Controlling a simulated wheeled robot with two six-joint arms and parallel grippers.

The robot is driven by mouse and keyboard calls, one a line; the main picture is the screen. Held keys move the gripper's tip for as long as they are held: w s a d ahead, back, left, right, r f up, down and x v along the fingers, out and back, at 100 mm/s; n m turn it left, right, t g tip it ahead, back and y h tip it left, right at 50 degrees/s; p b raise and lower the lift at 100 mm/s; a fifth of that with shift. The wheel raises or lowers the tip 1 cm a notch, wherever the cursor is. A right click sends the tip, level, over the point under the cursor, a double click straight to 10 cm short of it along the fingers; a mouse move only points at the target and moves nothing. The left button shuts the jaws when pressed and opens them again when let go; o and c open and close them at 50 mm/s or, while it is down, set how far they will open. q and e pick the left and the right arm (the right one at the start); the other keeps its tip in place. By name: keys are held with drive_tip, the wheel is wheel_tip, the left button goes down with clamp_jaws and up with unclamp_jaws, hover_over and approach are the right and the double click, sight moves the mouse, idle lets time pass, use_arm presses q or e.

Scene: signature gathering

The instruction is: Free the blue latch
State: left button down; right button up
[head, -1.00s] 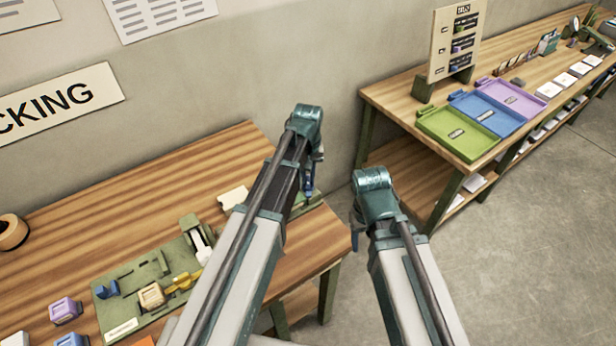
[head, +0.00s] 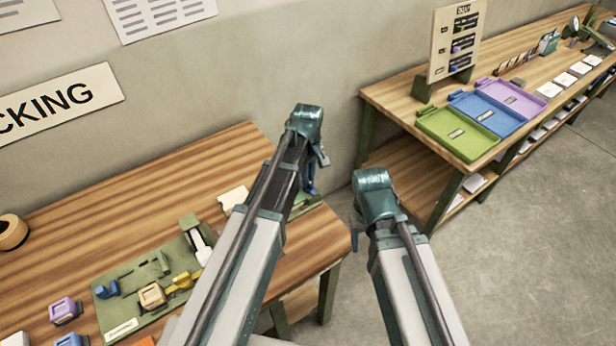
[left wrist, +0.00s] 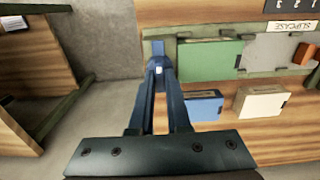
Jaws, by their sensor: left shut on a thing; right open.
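The blue latch (left wrist: 157,48) shows in the left wrist view at the left end of a green fixture (left wrist: 185,35) by the table's edge. My left gripper (left wrist: 156,68) is shut on the latch's near end, its two dark fingers converging there. In the head view my left gripper (head: 309,185) points down at the table's right end, and my arm hides much of the fixture. My right gripper (head: 355,236) is open and empty over the gap between the tables, mostly hidden by its own wrist.
A green block (left wrist: 210,60) lies in the fixture; a blue block (left wrist: 203,105) and a cream block (left wrist: 262,102) lie beside it. A second table holds green (head: 455,133), blue (head: 487,112) and purple (head: 513,98) trays. Open floor lies at right.

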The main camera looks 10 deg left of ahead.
idle(0.4)
use_arm(q)
drive_tip(key=c, duration=0.9)
unclamp_jaws()
wheel_tip(320, 180, up, 14)
drive_tip(key=p, duration=1.4)
drive_tip(key=shift+f, duration=0.1)
drive_tip(key=s+d+f+m+b, duration=0.2)
drive_tip(key=s+f+m+b, duration=0.1)
drive_tip(key=s, duration=0.3)
drive_tip(key=s+d+f+m+b, duration=0.2)
drive_tip(key=s+f+m+b, duration=0.2)
drive_tip(key=s+m, duration=0.1)
drive_tip(key=s+d+f+m+y+b, duration=0.1)
drive_tip(key=s+d+f+m+b, duration=0.1)
drive_tip(key=s+f+m+b, duration=0.2)
drive_tip(key=shift+s+d+f+m+b, duration=0.1)
drive_tip(key=shift+s+m+b, duration=0.15)
drive_tip(key=shift+s, duration=0.7)
drive_tip(key=shift+s+d+f+m+b, duration=0.1)
drive_tip(key=shift+s+m, duration=0.15)
drive_tip(key=shift+s, duration=0.65)
